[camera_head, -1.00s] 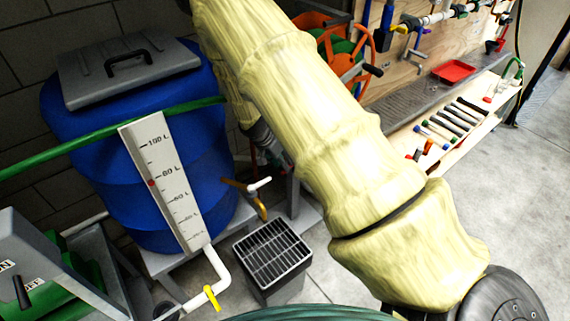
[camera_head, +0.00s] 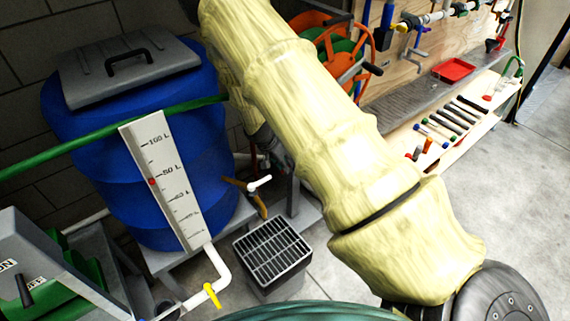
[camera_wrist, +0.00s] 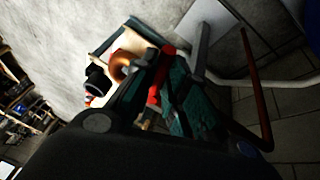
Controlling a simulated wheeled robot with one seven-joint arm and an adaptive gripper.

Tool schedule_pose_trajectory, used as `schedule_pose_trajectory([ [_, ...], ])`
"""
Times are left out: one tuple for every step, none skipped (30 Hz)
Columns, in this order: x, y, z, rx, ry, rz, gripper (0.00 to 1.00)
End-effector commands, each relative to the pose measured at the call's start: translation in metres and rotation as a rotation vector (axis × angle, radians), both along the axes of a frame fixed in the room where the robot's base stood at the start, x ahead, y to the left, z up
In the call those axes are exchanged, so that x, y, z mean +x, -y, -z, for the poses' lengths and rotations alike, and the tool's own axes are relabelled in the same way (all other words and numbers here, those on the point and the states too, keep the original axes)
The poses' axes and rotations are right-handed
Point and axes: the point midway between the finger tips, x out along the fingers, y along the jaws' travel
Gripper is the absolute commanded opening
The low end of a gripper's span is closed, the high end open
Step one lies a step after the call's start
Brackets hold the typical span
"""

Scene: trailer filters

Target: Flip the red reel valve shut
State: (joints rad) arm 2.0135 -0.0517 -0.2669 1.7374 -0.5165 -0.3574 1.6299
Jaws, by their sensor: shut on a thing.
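In the wrist view, my gripper (camera_wrist: 160,78) has its dark teal fingers closed around a red lever (camera_wrist: 168,51), which I take to be the red reel valve's handle. Red shows between and just past the fingers. A copper-coloured curved fitting (camera_wrist: 124,64) and a black round part (camera_wrist: 97,80) sit just left of the fingertips. The fingers hide most of the lever, so its exact angle cannot be told. In the head view my arm crosses the middle, and the gripper's fingers and the red valve cannot be made out. The orange hose reel (camera_head: 338,40) shows partly behind my arm.
A blue barrel (camera_head: 190,130) with a level gauge (camera_head: 165,180) stands left of my arm. A grated drain box (camera_head: 272,250) is on the floor below. A yellow-handled pipe (camera_head: 212,294) is near front. A workbench (camera_head: 415,95) stands at right; concrete floor there is clear.

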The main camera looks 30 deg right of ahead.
Motion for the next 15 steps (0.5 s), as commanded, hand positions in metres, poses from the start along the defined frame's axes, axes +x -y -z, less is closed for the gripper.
schedule_pose_trajectory([
  [0.000,0.000,0.000,0.000,0.000,0.000,0.00],
  [0.000,0.000,0.000,0.000,0.000,0.000,0.00],
  [0.000,0.000,0.000,0.000,0.000,0.002,0.00],
  [0.001,0.000,0.000,0.000,0.000,0.005,0.00],
  [0.001,0.000,0.001,-0.001,0.000,0.011,0.00],
  [0.002,0.000,0.001,-0.002,0.001,0.022,0.00],
  [0.003,0.000,0.001,-0.003,0.001,0.035,0.00],
  [0.004,0.000,0.002,-0.003,0.001,0.048,0.00],
  [0.005,0.000,0.002,-0.003,0.002,0.069,0.00],
  [0.006,0.000,0.002,-0.004,0.002,0.087,0.00],
  [0.007,0.000,0.002,-0.004,0.003,0.103,0.00],
  [0.009,0.000,0.002,-0.003,0.003,0.126,0.00],
  [0.010,0.000,0.002,-0.003,0.002,0.145,0.00],
  [0.011,-0.001,0.002,-0.003,0.002,0.161,0.00],
  [0.012,-0.001,0.002,-0.003,0.002,0.182,0.00],
])
